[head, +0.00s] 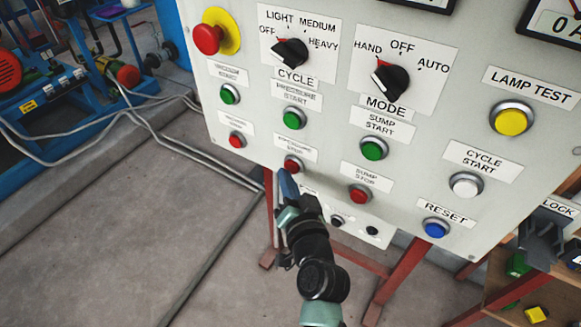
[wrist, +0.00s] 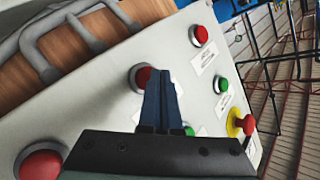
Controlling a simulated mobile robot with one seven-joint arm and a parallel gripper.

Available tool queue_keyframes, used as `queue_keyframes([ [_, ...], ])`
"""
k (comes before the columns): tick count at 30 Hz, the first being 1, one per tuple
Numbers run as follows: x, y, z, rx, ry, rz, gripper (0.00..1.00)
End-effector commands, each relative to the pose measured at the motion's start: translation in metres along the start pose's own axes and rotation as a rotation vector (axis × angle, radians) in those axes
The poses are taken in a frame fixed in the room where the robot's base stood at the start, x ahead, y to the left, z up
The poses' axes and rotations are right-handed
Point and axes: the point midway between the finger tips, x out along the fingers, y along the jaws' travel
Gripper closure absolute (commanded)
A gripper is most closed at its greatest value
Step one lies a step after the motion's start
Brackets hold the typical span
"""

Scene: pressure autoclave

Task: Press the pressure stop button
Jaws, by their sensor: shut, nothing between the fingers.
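The pressure stop button (head: 293,164) is a small red round button with a metal ring, under a label on the light grey control panel. It shows in the wrist view (wrist: 142,76) just left of my fingertips, partly covered by them. My gripper (head: 285,176) has dark blue fingers, shut and empty, with tips at the button's lower left in the head view. The fingers also show in the wrist view (wrist: 160,78), pointing towards the panel. I cannot tell whether the tips touch the button.
The green pressure start button (head: 293,118) is above. The red vacuum stop button (head: 237,140) is to the left and the red sump stop button (head: 360,194) to the right. Below, red stand legs (head: 398,278) hold the panel; open concrete floor (head: 120,240) lies left.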

Motion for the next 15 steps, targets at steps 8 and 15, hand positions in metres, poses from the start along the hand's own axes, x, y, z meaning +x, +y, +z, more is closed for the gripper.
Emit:
queue_keyframes([
  [8,0.0023,0.0021,-0.0013,0.000,0.000,0.000,1.00],
  [15,0.0042,0.0038,-0.0026,0.001,0.000,0.001,1.00],
])
